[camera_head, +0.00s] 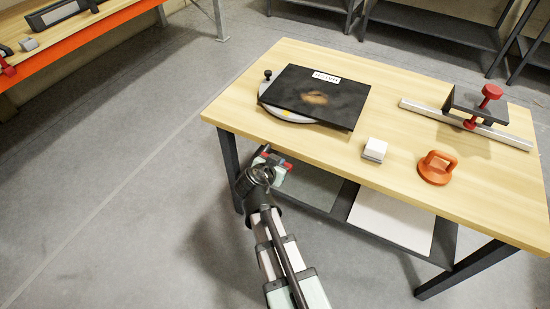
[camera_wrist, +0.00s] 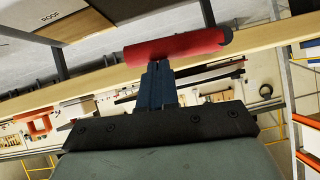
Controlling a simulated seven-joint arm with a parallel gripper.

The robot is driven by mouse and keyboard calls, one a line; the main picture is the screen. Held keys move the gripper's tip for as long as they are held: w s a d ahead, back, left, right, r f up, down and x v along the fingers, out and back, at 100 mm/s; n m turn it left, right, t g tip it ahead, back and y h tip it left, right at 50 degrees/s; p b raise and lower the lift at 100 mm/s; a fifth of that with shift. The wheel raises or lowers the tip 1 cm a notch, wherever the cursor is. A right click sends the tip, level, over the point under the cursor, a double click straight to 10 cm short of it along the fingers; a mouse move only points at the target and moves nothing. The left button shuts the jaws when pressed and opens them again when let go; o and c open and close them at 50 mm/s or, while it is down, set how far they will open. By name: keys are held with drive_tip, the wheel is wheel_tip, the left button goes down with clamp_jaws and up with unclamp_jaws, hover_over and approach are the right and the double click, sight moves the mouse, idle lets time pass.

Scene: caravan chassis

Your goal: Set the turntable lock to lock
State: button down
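A round grey turntable (camera_head: 288,113) lies at the left end of the wooden workbench. A square black plate (camera_head: 340,105) with a white label and a brown smudge covers most of it. A small black knob (camera_head: 267,74) stands at the turntable's left rim; it looks like the lock, but its setting is not readable.
The bench top (camera_head: 245,105) also holds a white block (camera_head: 375,149), an orange suction-cup-like tool (camera_head: 437,167) and a metal rail (camera_head: 420,107) with a dark bracket and red knobs. A lower shelf (camera_head: 390,220) is under the bench. The floor at left is clear.

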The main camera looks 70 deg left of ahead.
drive_tip(key=shift+w+d+f+m+g+y, duration=0.1)
drive_tip(key=shift+w+f+m+g+y, duration=0.15)
drive_tip(key=shift+f, duration=0.35)
drive_tip(key=shift+d+f+m+g+y, duration=0.15)
drive_tip(key=shift+f+m+y, duration=0.15)
drive_tip(key=shift+f, duration=0.25)
drive_tip(key=shift+f, duration=0.1)
drive_tip(key=w+r+v, duration=0.2)
drive_tip(key=v, duration=1.1)
drive_tip(key=shift+w+a+r, duration=0.1)
drive_tip(key=shift+a, duration=0.05)
idle(0.3)
